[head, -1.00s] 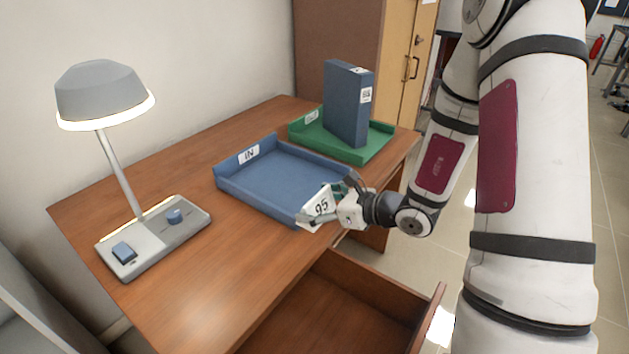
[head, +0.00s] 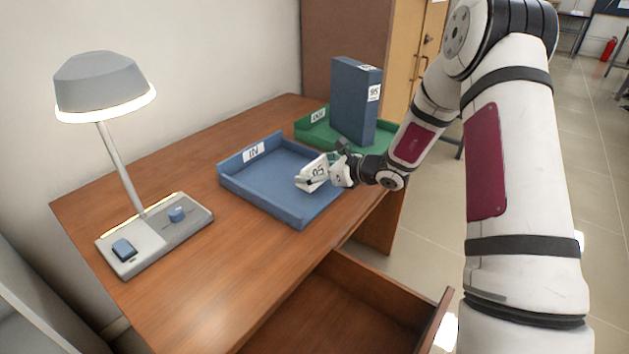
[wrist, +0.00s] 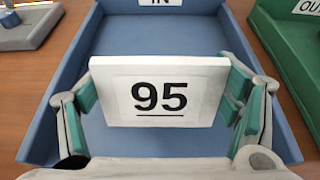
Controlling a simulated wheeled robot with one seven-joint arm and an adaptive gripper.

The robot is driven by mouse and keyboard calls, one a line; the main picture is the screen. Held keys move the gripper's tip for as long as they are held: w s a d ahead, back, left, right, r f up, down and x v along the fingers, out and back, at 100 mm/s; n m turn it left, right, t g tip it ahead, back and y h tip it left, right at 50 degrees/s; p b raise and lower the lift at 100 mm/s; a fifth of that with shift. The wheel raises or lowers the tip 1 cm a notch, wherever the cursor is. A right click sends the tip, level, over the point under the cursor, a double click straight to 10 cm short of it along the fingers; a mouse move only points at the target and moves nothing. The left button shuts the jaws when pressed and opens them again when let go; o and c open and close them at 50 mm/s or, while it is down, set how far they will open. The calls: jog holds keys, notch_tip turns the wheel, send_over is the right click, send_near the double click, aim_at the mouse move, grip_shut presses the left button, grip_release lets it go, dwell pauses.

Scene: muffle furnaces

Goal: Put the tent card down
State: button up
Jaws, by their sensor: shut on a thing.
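The white tent card (head: 313,173) marked 95 is held in my gripper (head: 322,174), over the front right part of the blue IN tray (head: 262,205). In the wrist view the card (wrist: 160,66) sits between the two green-padded fingers of my gripper (wrist: 160,95), its number facing the camera and upright. The blue tray (wrist: 75,60) lies beyond and below it and looks empty. I cannot tell whether the card touches the tray floor.
A green OUT tray (head: 312,131) with a tall blue binder (head: 352,105) stands behind. A lamp (head: 110,90) with a switch base (head: 150,238) is at the left. A drawer (head: 395,325) is open below the desk. The desk front (head: 215,290) is clear.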

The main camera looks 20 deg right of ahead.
jog(key=shift+f, duration=1.7)
jog(key=shift+f+b, duration=0.1)
jog(key=shift+b, duration=0.2)
jog(key=o, duration=1.1)
